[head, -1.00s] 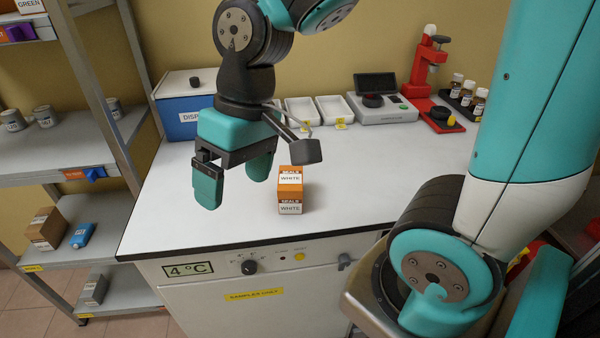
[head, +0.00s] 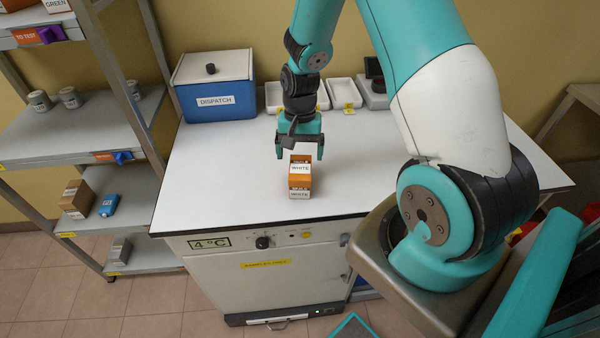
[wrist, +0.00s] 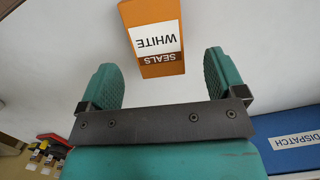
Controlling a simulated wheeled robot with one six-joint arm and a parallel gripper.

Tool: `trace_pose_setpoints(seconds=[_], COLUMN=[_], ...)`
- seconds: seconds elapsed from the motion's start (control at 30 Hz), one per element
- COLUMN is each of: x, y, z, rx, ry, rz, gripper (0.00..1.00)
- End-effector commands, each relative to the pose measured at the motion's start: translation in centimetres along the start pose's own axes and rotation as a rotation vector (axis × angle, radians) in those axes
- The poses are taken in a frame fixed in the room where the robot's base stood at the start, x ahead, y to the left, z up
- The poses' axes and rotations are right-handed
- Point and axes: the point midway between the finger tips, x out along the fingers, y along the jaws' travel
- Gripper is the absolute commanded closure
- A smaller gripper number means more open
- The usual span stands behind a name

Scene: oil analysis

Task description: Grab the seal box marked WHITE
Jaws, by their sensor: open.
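The seal box marked WHITE (head: 300,169) is orange with a white label. My gripper (head: 299,155) is open and empty, just behind the stack in the head view. In the wrist view one orange box (wrist: 155,38) with its SEALS WHITE label shows upside down, ahead of the gap between my open fingers (wrist: 165,75). It is not between the fingertips.
A blue DISPATCH box (head: 214,88) stands at the back left of the worktop (head: 215,180), with white trays (head: 342,92) beside it. A grey shelf unit (head: 80,135) is at the left. The worktop left of the stack is clear.

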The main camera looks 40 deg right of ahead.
Motion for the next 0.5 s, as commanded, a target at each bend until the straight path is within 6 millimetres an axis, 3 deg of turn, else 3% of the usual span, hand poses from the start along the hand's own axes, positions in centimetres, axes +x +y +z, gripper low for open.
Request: trace_pose_setpoints(seconds=[0.5], x=[5.0], y=[0.3], z=[0.4], rx=[-0.001], ry=[-0.003], rz=[0.001], gripper=[0.11])
